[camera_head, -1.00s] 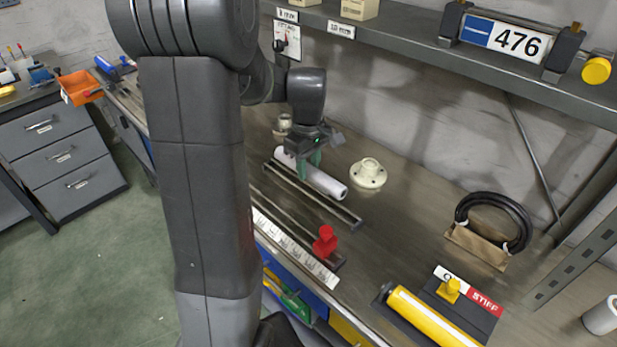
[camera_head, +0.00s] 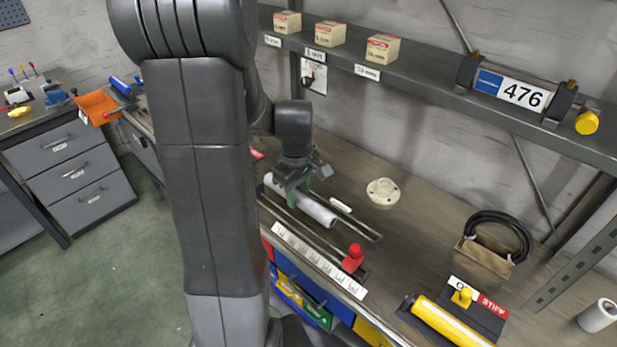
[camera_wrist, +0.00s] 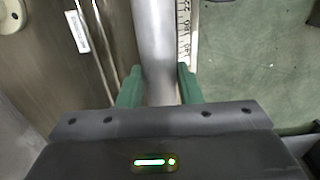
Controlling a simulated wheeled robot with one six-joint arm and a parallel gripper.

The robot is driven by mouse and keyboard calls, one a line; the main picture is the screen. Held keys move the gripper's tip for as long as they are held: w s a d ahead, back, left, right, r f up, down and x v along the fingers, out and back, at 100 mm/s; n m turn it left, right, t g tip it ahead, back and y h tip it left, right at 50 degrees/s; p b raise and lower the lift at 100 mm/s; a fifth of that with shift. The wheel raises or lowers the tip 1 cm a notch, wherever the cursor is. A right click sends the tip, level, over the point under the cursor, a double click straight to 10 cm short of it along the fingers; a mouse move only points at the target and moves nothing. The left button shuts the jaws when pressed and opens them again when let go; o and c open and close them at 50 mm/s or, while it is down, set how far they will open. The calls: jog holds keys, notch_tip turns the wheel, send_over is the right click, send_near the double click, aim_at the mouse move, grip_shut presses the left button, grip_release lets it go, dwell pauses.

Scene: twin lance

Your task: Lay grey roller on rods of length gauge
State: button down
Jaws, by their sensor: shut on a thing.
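The grey roller (camera_head: 318,213) is a pale, smooth cylinder held level in my gripper (camera_head: 296,192). The gripper's green fingers are shut around its middle. The length gauge has two long dark rods (camera_head: 360,226), a white scale strip (camera_head: 318,261) along the front and a red stop (camera_head: 352,259) at its right end. In the head view the roller appears over the space between the rods, lying along them. I cannot tell whether it touches them. In the wrist view the roller (camera_wrist: 155,45) runs between the fingers (camera_wrist: 159,88), beside the scale (camera_wrist: 184,35).
A cream flange (camera_head: 383,192) stands behind the gauge, with a small white label (camera_head: 340,205) before it. To the right are a black ring on a brown block (camera_head: 485,258) and a yellow cylinder (camera_head: 450,320). A shelf (camera_head: 430,97) overhangs the back.

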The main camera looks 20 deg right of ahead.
jog(key=shift+a+f, duration=0.15)
jog(key=shift+f, duration=0.05)
notch_tip(320, 180, down, 8)
jog(key=b, duration=0.6)
jog(key=shift+f+b, duration=0.25)
jog(key=shift+b, duration=0.15)
jog(key=c, duration=0.9)
grip_release()
jog(key=shift+c, duration=0.2)
notch_tip(320, 180, up, 14)
jog(key=shift+f, duration=0.1)
